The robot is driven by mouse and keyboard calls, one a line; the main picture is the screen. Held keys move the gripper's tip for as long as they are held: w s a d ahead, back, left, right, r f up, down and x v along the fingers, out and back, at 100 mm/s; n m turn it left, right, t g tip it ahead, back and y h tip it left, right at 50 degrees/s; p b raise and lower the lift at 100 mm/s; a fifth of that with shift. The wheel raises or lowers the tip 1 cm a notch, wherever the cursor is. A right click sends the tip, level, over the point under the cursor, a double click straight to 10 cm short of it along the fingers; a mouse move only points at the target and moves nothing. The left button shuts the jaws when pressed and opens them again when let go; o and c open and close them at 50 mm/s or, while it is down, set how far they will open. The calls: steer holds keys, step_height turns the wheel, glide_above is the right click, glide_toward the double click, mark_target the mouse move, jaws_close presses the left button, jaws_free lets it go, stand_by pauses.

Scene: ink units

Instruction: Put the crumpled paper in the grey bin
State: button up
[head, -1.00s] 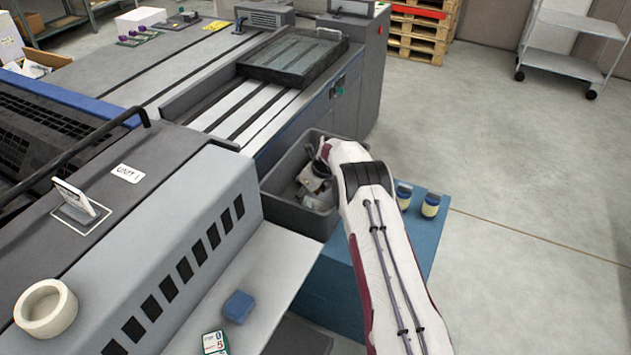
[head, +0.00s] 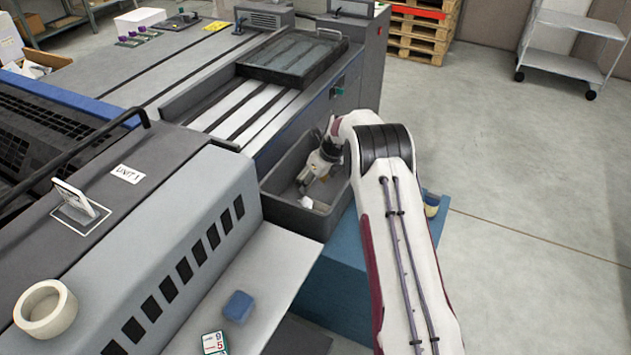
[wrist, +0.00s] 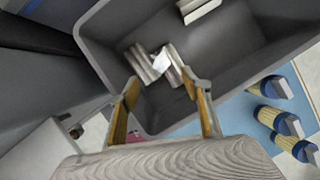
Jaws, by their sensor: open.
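The grey bin (head: 277,212) stands beside the press on a blue surface; its wall also shows in the wrist view (wrist: 97,50). My gripper (head: 306,184) points down into the bin. In the wrist view my gripper (wrist: 160,79) has its two orange-padded fingers apart, with nothing held. A crumpled, whitish, shiny piece, apparently the crumpled paper (wrist: 152,63), lies inside the bin just beyond the fingertips, near one wall. A second pale piece (wrist: 198,10) lies farther off in the bin. In the head view a small white piece (head: 306,202) shows below my gripper.
The press body (head: 200,190) bounds the bin's left. A blue block (head: 239,306) lies on the ledge.

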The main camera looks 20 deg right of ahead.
steer(key=shift+s+d+r, duration=0.1)
steer(key=shift+s+r, duration=0.05)
steer(key=shift+r, duration=0.25)
stand_by(0.4)
